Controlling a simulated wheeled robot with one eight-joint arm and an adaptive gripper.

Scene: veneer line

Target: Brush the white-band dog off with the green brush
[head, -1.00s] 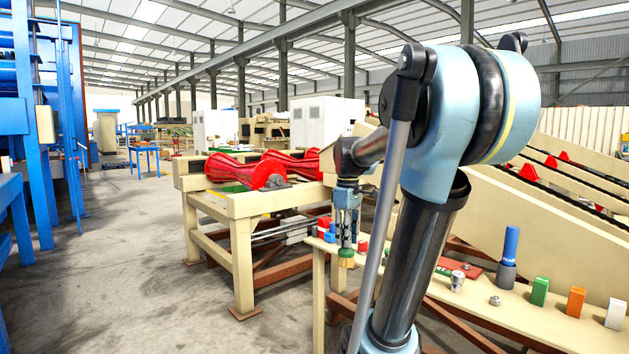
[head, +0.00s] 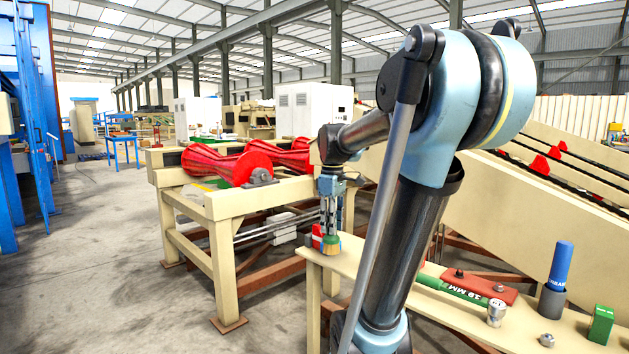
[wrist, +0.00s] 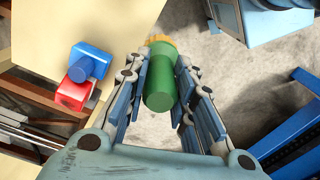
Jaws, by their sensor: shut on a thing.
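My gripper (head: 330,212) is shut on the green brush (head: 331,240), which hangs with its tan bristles down near the left end of the cream bench. The wrist view shows the brush's green handle (wrist: 160,82) between the fingers (wrist: 160,95), with the bristles (wrist: 160,40) at its far end and grey floor around it. Several red dogs (head: 541,164) show on the sloping chain tracks at the right. I cannot make out a white band on any of them, so I cannot tell which is the white-band dog.
A red and a blue item (wrist: 90,62) sit by the bench edge. On the bench (head: 410,300) are a red plate (head: 470,284), a green tube (head: 448,287), a blue tube in a grey cup (head: 560,265) and a green block (head: 601,322).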

